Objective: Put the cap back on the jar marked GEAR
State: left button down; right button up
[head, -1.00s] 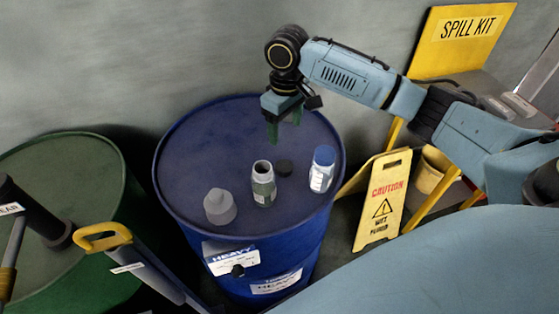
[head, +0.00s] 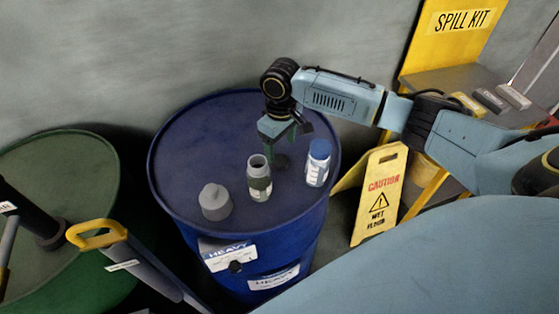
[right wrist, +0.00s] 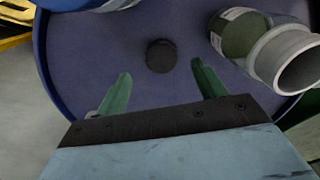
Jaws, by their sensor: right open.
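An open jar (head: 259,180) with a grey neck and a green band stands upright on the blue drum's lid; its marking is too small to read. It also shows at the upper right of the right wrist view (right wrist: 242,35). A small dark round cap (right wrist: 161,56) lies flat on the lid beside the jar, partly covered by my gripper in the head view. My right gripper (right wrist: 160,78) is open and empty, its green fingers pointing down at the lid close to the cap, with the cap ahead between their lines. My left gripper is out of view.
A blue-capped jar (head: 317,165) stands right of the open jar, and a grey cone-topped piece (head: 215,202) stands left. A green drum (head: 50,170) with a yellow-handled tool (head: 98,235) is at left. A yellow caution sign (head: 378,195) and spill kit stand (head: 460,20) are at right.

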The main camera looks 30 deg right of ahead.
aim_at(281, 161)
jog(key=shift+s+f, duration=0.15)
jog(key=shift+f, duration=2.5)
jog(key=c, duration=1)
jog(key=shift+r+p, duration=0.3)
jog(key=shift+r, duration=4.75)
jog(key=shift+c, duration=0.2)
